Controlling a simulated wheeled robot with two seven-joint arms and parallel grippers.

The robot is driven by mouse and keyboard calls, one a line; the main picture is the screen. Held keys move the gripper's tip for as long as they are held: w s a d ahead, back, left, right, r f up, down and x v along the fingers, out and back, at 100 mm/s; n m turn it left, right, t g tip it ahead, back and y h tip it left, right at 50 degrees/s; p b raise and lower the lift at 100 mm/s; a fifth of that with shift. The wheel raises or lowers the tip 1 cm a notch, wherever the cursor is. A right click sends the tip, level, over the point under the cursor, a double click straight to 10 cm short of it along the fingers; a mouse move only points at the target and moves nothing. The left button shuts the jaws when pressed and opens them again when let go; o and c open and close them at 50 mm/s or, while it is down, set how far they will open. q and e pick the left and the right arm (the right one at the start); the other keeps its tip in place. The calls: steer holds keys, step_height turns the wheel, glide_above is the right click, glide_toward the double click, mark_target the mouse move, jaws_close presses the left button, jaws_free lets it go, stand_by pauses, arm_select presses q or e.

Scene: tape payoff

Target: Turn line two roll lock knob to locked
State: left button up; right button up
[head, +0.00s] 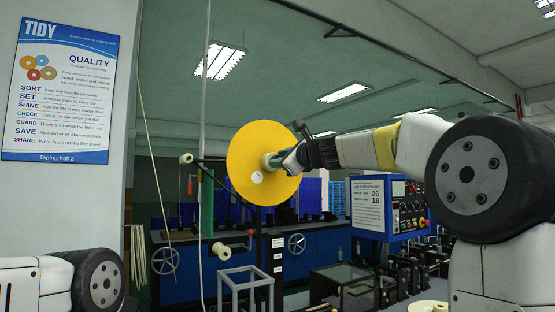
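A large yellow disc (250,145), the roll or its flange, stands upright on a dark post at the centre of the head view. A pale knob (268,161) sits near its middle, partly hidden by my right gripper. My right gripper (278,161) reaches in from the right and its fingertips are at the knob. Whether the fingers are closed on the knob is too small to tell. A small white round spot (257,178) shows on the disc below the knob. My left gripper is out of view; only part of my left arm shows at lower left.
A blue control panel (405,205) with a paper notice stands right of the disc. A grey open frame (245,288) stands below it. Blue machine cabinets with handwheels (297,243) are behind.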

steer(key=shift+o, duration=0.5)
steer(key=shift+r, duration=0.1)
steer(key=v, duration=0.8)
steer(key=s+d+f+n+g+h, duration=0.2)
steer(key=s+f+n+g, duration=0.3)
steer(key=s+f+n, duration=0.6)
steer(key=s+d+f+n+g+h, duration=0.3)
steer(key=s+f+n, duration=0.8)
steer(key=s+f, duration=0.7)
step_height(320, 180, down, 9)
steer(key=shift+d+f+g+h, duration=0.25)
steer(key=shift+g+h, duration=0.25)
steer(key=shift+g, duration=0.5)
steer(key=shift+s+r, duration=0.1)
steer(key=shift+s, duration=0.05)
